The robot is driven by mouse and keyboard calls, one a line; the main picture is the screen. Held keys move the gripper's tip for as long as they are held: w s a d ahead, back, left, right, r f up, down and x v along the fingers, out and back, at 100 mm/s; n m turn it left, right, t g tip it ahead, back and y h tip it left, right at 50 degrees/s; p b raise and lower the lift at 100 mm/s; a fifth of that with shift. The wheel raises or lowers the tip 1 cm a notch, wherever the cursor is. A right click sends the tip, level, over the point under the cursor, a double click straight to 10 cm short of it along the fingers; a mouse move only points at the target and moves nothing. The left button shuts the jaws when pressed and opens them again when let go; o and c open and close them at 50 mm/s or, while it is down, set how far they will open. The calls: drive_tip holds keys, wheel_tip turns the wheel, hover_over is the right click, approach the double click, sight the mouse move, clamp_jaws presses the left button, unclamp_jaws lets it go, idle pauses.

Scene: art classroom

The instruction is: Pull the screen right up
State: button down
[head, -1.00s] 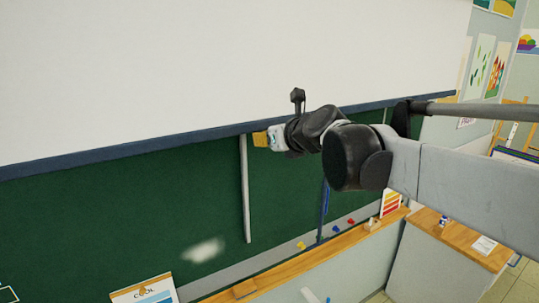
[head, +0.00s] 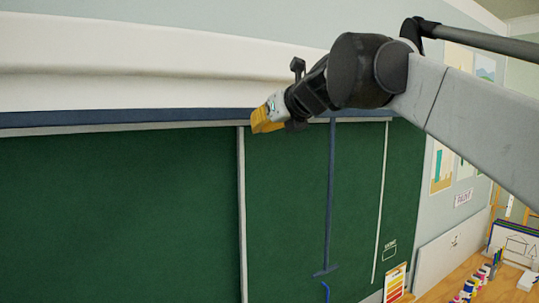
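The white screen (head: 150,92) shows in the head view as a short white strip below its long pale housing (head: 150,45). Its dark blue bottom bar (head: 120,117) runs across the view, just above the top edge of the green board (head: 120,200). My gripper (head: 266,121) has yellow fingertips that overlap the bar left of the picture's centre. The fingertips are seen from behind and the side, so I cannot tell whether they grip the bar or only touch it. My wrist hides part of the bar and screen.
A pale upright strip (head: 242,210) and a dark blue T-shaped rod (head: 331,200) stand against the board. A wooden counter (head: 450,280) with paint bottles (head: 470,290) is at lower right. Pictures hang on the right wall.

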sight(259, 102)
drive_tip(key=shift+r, duration=3)
drive_tip(key=shift+w, duration=0.1)
